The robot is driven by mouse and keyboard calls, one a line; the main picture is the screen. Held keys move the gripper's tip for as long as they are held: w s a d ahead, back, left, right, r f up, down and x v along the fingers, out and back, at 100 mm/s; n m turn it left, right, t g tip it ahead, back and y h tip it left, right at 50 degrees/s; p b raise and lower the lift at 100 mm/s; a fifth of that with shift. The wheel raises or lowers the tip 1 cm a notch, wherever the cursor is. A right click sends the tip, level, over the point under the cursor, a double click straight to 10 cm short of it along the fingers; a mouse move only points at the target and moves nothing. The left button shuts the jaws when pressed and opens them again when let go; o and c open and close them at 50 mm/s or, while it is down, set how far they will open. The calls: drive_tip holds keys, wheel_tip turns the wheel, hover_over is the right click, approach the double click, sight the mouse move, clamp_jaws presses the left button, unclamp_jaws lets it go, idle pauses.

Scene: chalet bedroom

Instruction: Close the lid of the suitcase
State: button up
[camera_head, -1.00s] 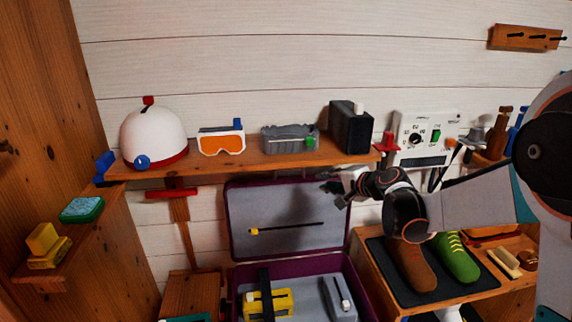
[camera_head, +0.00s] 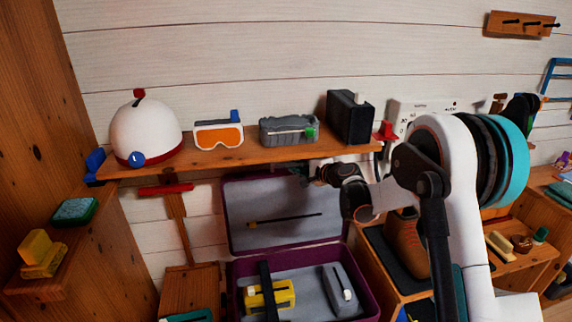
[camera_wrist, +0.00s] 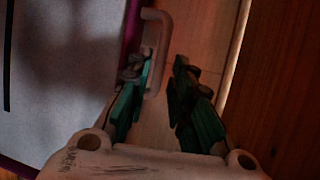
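The purple suitcase (camera_head: 366,290) stands open, its grey-lined lid (camera_head: 285,205) upright against the wall below the shelf. My gripper (camera_head: 300,169) is at the lid's upper right edge, partly hidden under the shelf. In the wrist view my gripper (camera_wrist: 162,102) is open, with green finger pads apart. The lid's lining (camera_wrist: 60,70) and purple rim (camera_wrist: 131,30) lie to the left. A pale loop handle (camera_wrist: 162,50) on the rim reaches down beside the left finger, its lower end at the gap between the fingers. I cannot tell whether they touch.
The wooden shelf (camera_head: 230,157) is just above my gripper and holds a white helmet (camera_head: 146,128), goggles (camera_head: 218,136), a grey case (camera_head: 288,129) and a black box (camera_head: 350,115). A yellow item (camera_head: 268,296) and a grey item (camera_head: 340,290) lie in the suitcase.

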drive_tip(key=b+x, duration=0.1)
drive_tip(key=x, duration=0.6)
drive_tip(key=shift+w+a+b, duration=0.2)
drive_tip(key=shift+b, duration=0.1)
clamp_jaws()
